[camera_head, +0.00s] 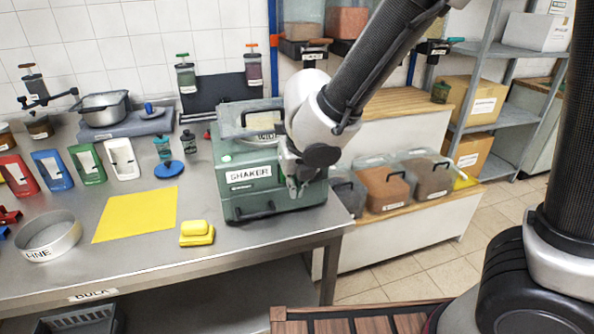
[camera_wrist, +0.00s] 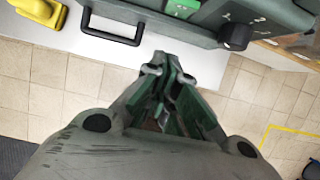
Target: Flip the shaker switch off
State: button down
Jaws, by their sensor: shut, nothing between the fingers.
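The green shaker (camera_head: 240,191), labelled SHAKER, stands at the right end of the steel table. My gripper (camera_head: 294,188) is shut and empty at the right part of its front, hiding that part in the head view. In the wrist view, the shaker's front (camera_wrist: 205,18) runs along the top, and my shut fingertips (camera_wrist: 168,68) point towards it, with a gap visible. A black knob (camera_wrist: 235,36) and a panel with small white marks (camera_wrist: 240,14) lie ahead and to the right of the fingertips.
A yellow block (camera_head: 196,233) lies on the table left of the shaker, beside a yellow sheet (camera_head: 135,214). A round sieve (camera_head: 48,236) stands farther left. Clear bins (camera_head: 386,186) stand on a low bench to the right. The space before the shaker is open.

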jog(key=w, duration=0.2)
jog(key=w+a, duration=0.1)
jog(key=w, duration=0.1)
jog(key=shift+a+f, duration=0.1)
jog(key=shift+f, duration=0.05)
jog(key=shift+w+a+r, duration=0.1)
jog(key=shift+w+r, duration=0.1)
jog(key=shift+w, duration=0.25)
jog(key=shift+r, duration=0.1)
jog(key=shift+r, duration=0.7)
jog(key=shift+s, duration=0.1)
